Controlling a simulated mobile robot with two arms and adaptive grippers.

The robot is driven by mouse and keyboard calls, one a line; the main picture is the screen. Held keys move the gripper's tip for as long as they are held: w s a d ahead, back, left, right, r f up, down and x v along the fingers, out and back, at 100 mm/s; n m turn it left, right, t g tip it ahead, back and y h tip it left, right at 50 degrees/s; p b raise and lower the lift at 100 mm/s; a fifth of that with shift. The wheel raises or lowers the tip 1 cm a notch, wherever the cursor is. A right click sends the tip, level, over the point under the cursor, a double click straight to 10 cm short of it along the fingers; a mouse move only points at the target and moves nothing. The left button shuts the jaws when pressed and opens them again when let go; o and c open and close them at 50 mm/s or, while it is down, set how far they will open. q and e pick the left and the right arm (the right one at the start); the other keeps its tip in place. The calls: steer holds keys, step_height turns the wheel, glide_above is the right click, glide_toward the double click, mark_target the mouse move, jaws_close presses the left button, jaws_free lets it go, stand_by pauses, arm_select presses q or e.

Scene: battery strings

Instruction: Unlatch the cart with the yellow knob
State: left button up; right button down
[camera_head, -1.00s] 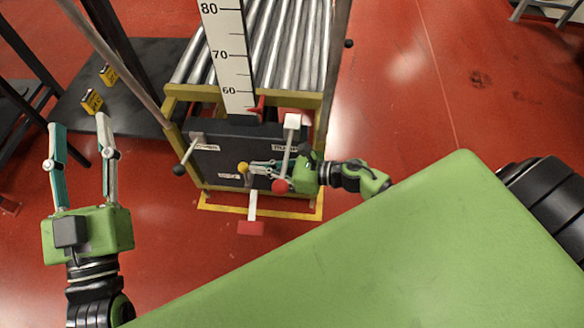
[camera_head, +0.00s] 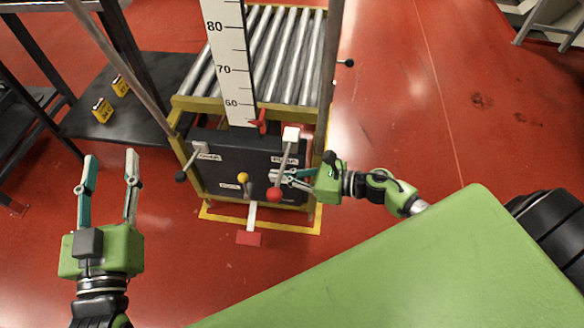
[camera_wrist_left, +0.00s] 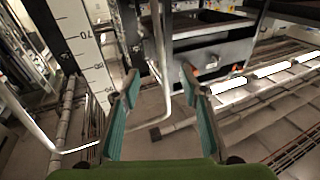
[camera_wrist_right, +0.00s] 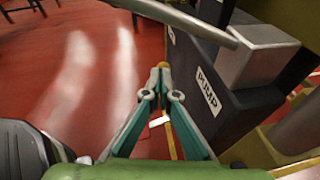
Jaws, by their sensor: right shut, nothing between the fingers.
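The cart (camera_head: 215,148) has a dark front panel with levers and white labels. The yellow knob (camera_head: 243,178) is low on this panel, beside a small label. My right gripper (camera_head: 273,178) is shut and empty, to the right of the yellow knob with a visible gap. It is close to the lever with the red knob (camera_head: 274,195). In the right wrist view its fingertips (camera_wrist_right: 160,72) meet; a small yellowish spot shows behind them, unclear what. My left gripper (camera_head: 110,165) is open and empty, left of the cart; its spread fingers also show in the left wrist view (camera_wrist_left: 160,85).
A black-knobbed lever (camera_head: 181,176) sticks out on the panel's left. A red pedal (camera_head: 248,239) juts out low in front. A ruler (camera_head: 232,60) stands over the rollers (camera_head: 285,50). Yellow batteries (camera_head: 102,110) sit on a dark platform. Red floor right of the cart is open.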

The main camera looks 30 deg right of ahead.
arm_select(q)
step_height(320, 180, down, 9)
steer(key=s+a+g+y+p, duration=0.1)
steer(key=s+g, duration=0.1)
steer(key=g, duration=0.3)
steer(key=shift+a+f+y, duration=0.2)
steer(key=shift+a+y, duration=0.1)
arm_select(e)
steer(key=r, duration=0.1)
steer(key=s+d+r, duration=0.1)
steer(key=r, duration=0.1)
steer(key=s+d+r, duration=0.1)
steer(key=shift+s+r, duration=0.2)
steer(key=shift+r, duration=0.1)
steer(key=shift+d, duration=0.1)
